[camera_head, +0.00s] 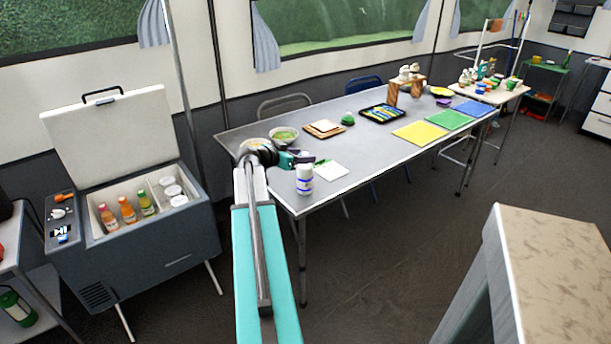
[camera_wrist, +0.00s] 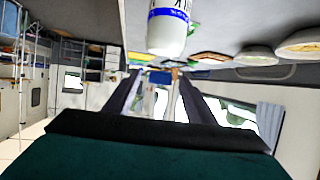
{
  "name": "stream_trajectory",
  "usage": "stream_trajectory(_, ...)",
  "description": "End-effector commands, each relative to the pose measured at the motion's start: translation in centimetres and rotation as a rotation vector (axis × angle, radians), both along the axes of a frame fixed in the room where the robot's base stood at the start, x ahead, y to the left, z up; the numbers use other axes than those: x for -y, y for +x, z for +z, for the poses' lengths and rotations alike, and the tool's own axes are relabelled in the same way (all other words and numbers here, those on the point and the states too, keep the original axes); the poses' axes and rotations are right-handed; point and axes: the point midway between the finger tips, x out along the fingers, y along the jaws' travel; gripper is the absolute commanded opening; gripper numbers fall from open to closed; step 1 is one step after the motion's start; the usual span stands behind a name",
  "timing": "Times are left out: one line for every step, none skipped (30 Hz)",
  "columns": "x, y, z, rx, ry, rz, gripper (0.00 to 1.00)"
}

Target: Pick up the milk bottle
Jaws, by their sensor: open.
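The milk bottle (camera_head: 304,181) is white with a blue band and stands upright near the front left edge of the long grey table (camera_head: 365,158). In the wrist view, which is upside down, the milk bottle (camera_wrist: 168,36) comes down from the top, with blue lettering on its side. My gripper (camera_head: 310,160) is over the table, just behind the bottle in the head view. In the wrist view my gripper (camera_wrist: 158,84) shows two dark fingers apart with nothing held between them. The bottle is outside the fingers.
A white card (camera_head: 331,171) lies beside the bottle, and bowls (camera_head: 284,134) stand farther back. Yellow (camera_head: 419,133), green (camera_head: 449,120) and blue mats lie to the right. An open cooler (camera_head: 150,235) stands left. A counter (camera_head: 560,270) stands front right, with clear floor between.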

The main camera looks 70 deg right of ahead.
Motion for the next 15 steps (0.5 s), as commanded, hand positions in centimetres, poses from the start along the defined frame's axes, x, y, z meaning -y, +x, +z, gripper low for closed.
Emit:
stream_trajectory(0.7, -0.2, -0.1, 0.000, 0.000, -0.001, 0.50)
stream_trajectory(1.0, -0.3, -0.2, 0.000, 0.000, -0.001, 0.50)
stream_trajectory(1.3, -0.5, -0.4, 0.000, 0.000, -0.001, 0.50)
stream_trajectory(1.5, -0.5, -0.5, 0.000, 0.000, -0.001, 0.50)
stream_trajectory(1.7, -0.6, -0.6, 0.000, 0.000, -0.001, 0.50)
stream_trajectory(1.8, -0.7, -0.7, 0.000, 0.000, 0.000, 0.50)
stream_trajectory(1.9, -0.7, -0.8, 0.000, 0.000, 0.000, 0.50)
stream_trajectory(1.9, -0.7, -0.8, 0.000, 0.000, 0.000, 0.50)
stream_trajectory(2.0, -0.7, -0.8, 0.000, 0.000, 0.000, 0.50)
stream_trajectory(2.0, -0.8, -0.8, 0.000, 0.000, 0.001, 0.50)
stream_trajectory(2.0, -0.8, -0.8, 0.000, 0.000, 0.001, 0.50)
stream_trajectory(1.9, -0.8, -0.8, 0.000, 0.000, 0.001, 0.50)
stream_trajectory(1.9, -0.8, -0.8, 0.000, 0.000, 0.001, 0.50)
stream_trajectory(1.9, -0.8, -0.8, 0.000, 0.000, 0.001, 0.50)
stream_trajectory(1.9, -0.8, -0.8, 0.000, 0.000, 0.001, 0.50)
